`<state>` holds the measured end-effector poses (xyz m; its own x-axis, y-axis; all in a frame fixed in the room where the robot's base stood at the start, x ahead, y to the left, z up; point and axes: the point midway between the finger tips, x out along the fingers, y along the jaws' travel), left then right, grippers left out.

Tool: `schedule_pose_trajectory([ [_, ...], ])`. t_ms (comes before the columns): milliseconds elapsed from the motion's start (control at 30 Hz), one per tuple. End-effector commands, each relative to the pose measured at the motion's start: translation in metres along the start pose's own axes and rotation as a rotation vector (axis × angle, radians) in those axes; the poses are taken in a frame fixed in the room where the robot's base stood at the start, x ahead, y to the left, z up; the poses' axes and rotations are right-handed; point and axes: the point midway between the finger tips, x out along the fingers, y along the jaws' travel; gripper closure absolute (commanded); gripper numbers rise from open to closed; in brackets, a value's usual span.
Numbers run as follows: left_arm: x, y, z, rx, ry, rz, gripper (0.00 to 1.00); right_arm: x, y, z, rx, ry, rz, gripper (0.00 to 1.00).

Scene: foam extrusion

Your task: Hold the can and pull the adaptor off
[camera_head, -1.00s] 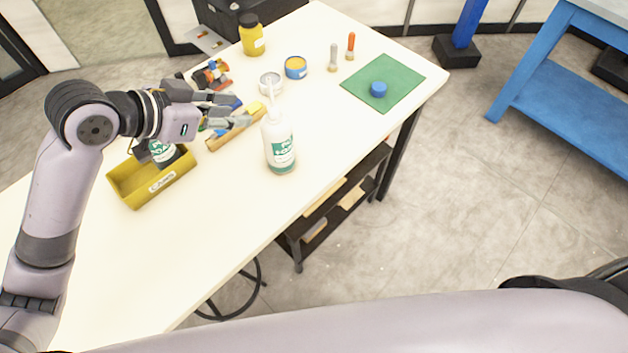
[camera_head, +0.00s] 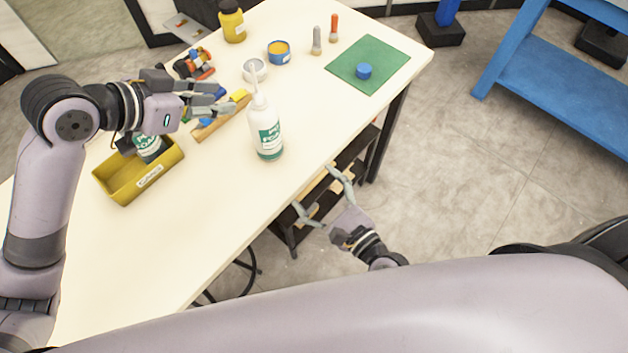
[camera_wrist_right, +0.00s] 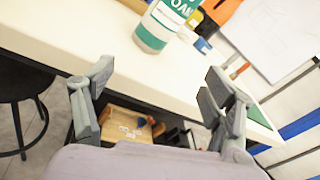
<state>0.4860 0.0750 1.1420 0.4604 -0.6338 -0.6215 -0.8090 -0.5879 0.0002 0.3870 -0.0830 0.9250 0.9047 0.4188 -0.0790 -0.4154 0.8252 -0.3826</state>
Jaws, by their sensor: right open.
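A white can with a green label (camera_head: 267,135) stands upright on the table, with a pale adaptor (camera_head: 256,82) rising from its top. In the right wrist view the lower part of the can (camera_wrist_right: 163,22) shows at the top, beyond my fingers; its adaptor is out of frame there. My left gripper (camera_head: 222,98) is above the table, left of the can and apart from it; its fingers are partly overlapped, so its opening is unclear. My right gripper (camera_head: 318,197) is open and empty, in front of the table edge and right of the can. It also shows open in the right wrist view (camera_wrist_right: 155,85).
A yellow bin (camera_head: 130,185) at the left holds another green-labelled can (camera_head: 149,147). The white table's (camera_head: 215,215) front is clear.

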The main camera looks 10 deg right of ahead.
Motion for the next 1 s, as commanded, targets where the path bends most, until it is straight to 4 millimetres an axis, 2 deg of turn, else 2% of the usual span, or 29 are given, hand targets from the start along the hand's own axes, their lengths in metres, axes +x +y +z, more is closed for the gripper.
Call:
schedule_pose_trajectory([
  [33,0.0,0.0,0.0,0.0,0.0,0.0,0.67,-0.003,-0.002,0.018,0.106,-0.026,-0.007,0.22],
  [133,0.0,0.0,0.0,0.0,0.0,0.0,0.67,-0.007,-0.006,0.041,0.273,-0.057,-0.018,0.22],
  [200,0.0,0.0,0.0,0.0,0.0,0.0,0.67,-0.009,-0.008,0.05,0.345,-0.069,-0.022,0.22],
  [367,0.0,0.0,0.0,0.0,0.0,0.0,0.67,-0.001,-0.01,0.057,0.401,-0.078,-0.027,0.22],
  [567,0.0,0.0,0.0,0.0,0.0,0.0,0.67,0.032,-0.012,0.06,0.4,-0.08,-0.029,0.22],
  [1000,0.0,0.0,0.0,0.0,0.0,0.0,0.67,0.119,-0.015,0.066,0.395,-0.079,-0.026,0.22],
])
